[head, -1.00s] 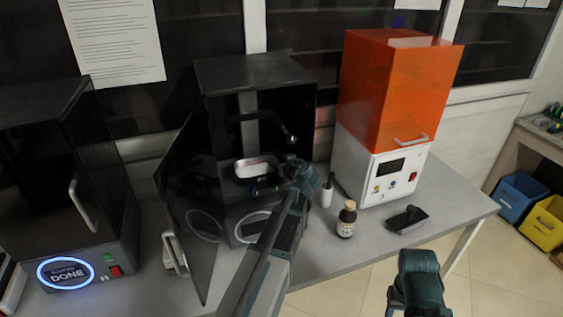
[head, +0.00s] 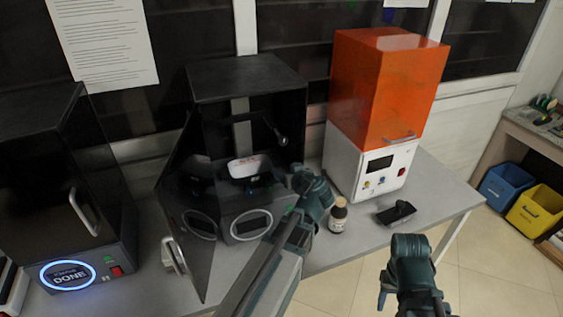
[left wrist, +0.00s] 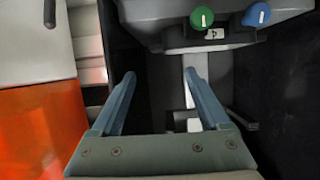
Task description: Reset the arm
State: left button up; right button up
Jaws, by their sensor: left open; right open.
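My left gripper comes up from the bottom centre in the head view, its wrist in front of the right side of the open black machine (head: 250,80). Its fingertips are hard to make out there. In the left wrist view the left gripper (left wrist: 160,80) is open, with nothing between its fingers. A green knob (left wrist: 201,17) and a blue knob (left wrist: 256,14) on a grey part show beyond the fingers. My right gripper (head: 385,293) hangs at the lower right in the head view, in front of the table and apart from everything.
A white machine with an orange cover (head: 385,85) stands to the right. A brown bottle (head: 338,214) and a black scoop-like tray (head: 397,212) are on the table (head: 430,185). A closed black machine (head: 60,190) reading DONE is at left. Blue (head: 505,187) and yellow (head: 538,212) bins are far right.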

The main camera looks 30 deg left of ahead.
pick_arm(q)
jog(key=shift+s+d+r, duration=0.2)
jog(key=shift+s+d, duration=0.2)
jog(key=shift+d, duration=0.1)
jog(key=s+d+f+m+g+h, duration=0.65)
jog(key=s+d+f, duration=0.35)
jog(key=f, duration=0.2)
jog(key=s+d+m+g+h, duration=0.1)
jog(key=s+d+m, duration=0.2)
jog(key=d, duration=0.5)
jog(key=s+d+f+m+g+h, duration=0.1)
jog(key=s+d+m, duration=0.3)
jog(key=d, duration=0.5)
jog(key=shift+s+d+f, duration=0.2)
jog(key=shift+s, duration=0.85)
jog(key=shift+a+g+h, duration=0.1)
jog(key=shift+g+h, duration=0.15)
